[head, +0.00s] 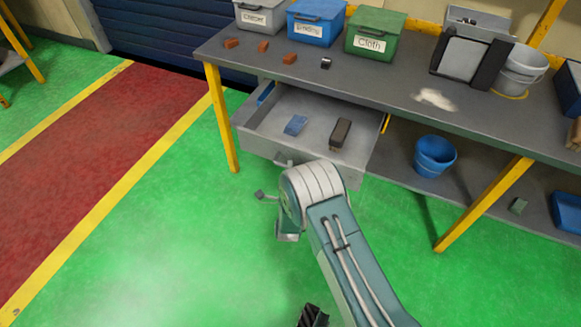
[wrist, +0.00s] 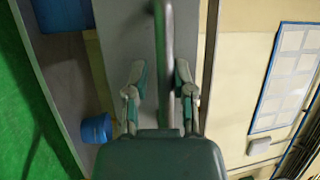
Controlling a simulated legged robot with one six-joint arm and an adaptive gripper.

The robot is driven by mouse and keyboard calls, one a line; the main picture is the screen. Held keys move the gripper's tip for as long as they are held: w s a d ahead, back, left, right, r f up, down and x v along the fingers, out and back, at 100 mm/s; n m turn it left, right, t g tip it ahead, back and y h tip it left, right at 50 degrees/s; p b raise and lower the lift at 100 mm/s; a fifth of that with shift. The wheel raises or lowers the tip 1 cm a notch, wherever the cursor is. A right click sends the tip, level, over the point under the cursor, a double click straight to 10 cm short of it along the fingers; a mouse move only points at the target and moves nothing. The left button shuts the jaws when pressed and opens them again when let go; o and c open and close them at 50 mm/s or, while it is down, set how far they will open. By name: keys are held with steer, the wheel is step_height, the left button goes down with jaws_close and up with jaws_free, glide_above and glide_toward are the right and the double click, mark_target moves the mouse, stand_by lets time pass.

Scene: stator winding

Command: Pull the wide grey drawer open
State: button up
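The wide grey drawer (head: 268,146) stands pulled out from under the workbench top in the head view. Its inside shows a blue item (head: 296,125) and a dark brown block-like item (head: 340,134). In the wrist view, its grey front (wrist: 124,35) lies behind the bar handle (wrist: 166,60). My gripper (wrist: 159,82) has its two fingers apart, with the handle bar running between them, nearer the right finger. No clear grip on the bar shows. In the head view, my arm hides most of the gripper and part of the drawer front.
The workbench (head: 390,88) carries grey, blue and green bins (head: 375,35), several small blocks and a grey bucket (head: 520,68). A blue bucket (head: 434,156) stands on the lower shelf. Yellow legs (head: 222,120) flank the drawer. Green floor (head: 150,230) in front is clear.

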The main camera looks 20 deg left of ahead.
steer(key=shift+o, duration=0.3)
steer(key=v, duration=1.2)
steer(key=shift+a+f, duration=0.1)
